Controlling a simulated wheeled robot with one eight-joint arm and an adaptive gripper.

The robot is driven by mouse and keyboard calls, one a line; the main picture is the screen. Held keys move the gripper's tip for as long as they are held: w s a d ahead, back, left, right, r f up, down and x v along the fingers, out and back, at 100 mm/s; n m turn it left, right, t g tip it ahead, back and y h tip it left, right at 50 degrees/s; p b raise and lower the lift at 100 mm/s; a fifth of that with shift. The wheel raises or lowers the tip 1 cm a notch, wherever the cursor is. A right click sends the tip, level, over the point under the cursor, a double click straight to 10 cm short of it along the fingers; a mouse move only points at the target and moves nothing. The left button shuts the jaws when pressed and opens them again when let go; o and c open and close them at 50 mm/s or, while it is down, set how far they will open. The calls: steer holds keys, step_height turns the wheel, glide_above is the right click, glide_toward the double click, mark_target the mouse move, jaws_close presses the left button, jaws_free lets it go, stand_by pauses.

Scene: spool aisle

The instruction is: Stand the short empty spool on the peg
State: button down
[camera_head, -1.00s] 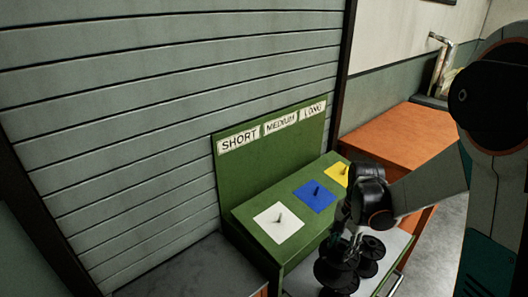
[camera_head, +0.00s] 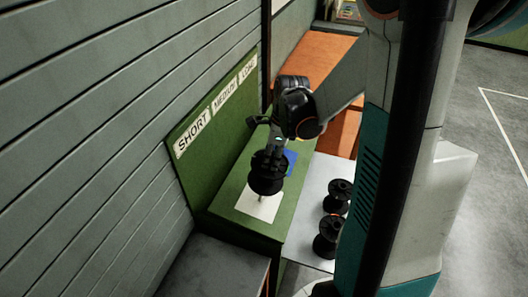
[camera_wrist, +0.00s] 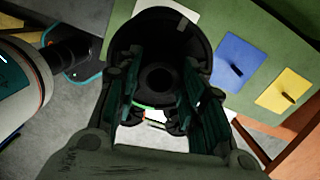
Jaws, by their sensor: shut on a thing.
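My gripper (camera_head: 272,150) is shut on a black spool (camera_head: 266,180) with no line seen on it, and holds it above the green stand (camera_head: 225,212). The spool hangs over the white square (camera_head: 250,208), under the SHORT label (camera_head: 192,133). A thin peg (camera_head: 262,199) rises from that square, just below the spool's lower flange; whether they touch I cannot tell. In the wrist view the spool's round flange (camera_wrist: 160,30) lies between my fingers (camera_wrist: 158,95), and a corner of the white square (camera_wrist: 154,5) shows behind it.
The blue square (camera_head: 291,160) with its peg (camera_wrist: 237,70) and the yellow square (camera_wrist: 287,92) lie further along the stand. Two other black spools (camera_head: 340,190) (camera_head: 327,240) stand on a pale surface (camera_head: 303,225) to the right. A slatted wall (camera_head: 80,130) rises at left.

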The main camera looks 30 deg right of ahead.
mark_target(269, 168)
stand_by(0.3)
steer(key=shift+w+a+f+b, duration=0.1)
steer(key=shift+f+b, duration=0.8)
steer(key=shift+f, duration=0.05)
steer(key=shift+w+a+f+b, duration=0.1)
steer(key=shift+w+f+b, duration=0.05)
steer(key=shift+f+b, duration=0.8)
steer(key=shift+w+a+f+b, duration=0.1)
steer(key=shift+f+b, duration=0.7)
steer(key=shift+f, duration=0.2)
step_height(269, 168, down, 7)
steer(key=b, duration=0.6)
steer(key=shift+w+a+b, duration=0.35)
steer(key=shift+w, duration=0.1)
stand_by(2.0)
steer(key=c, duration=1)
jaws_free()
steer(key=shift+o, duration=0.2)
steer(key=shift+r, duration=0.2)
steer(key=r, duration=0.3)
steer(key=s+r, duration=0.1)
steer(key=r, duration=0.3)
steer(key=d+r, duration=0.1)
steer(key=r, duration=0.3)
steer(key=shift+s+d+r, duration=0.1)
steer(key=shift+s+r, duration=0.15)
steer(key=shift+s, duration=0.05)
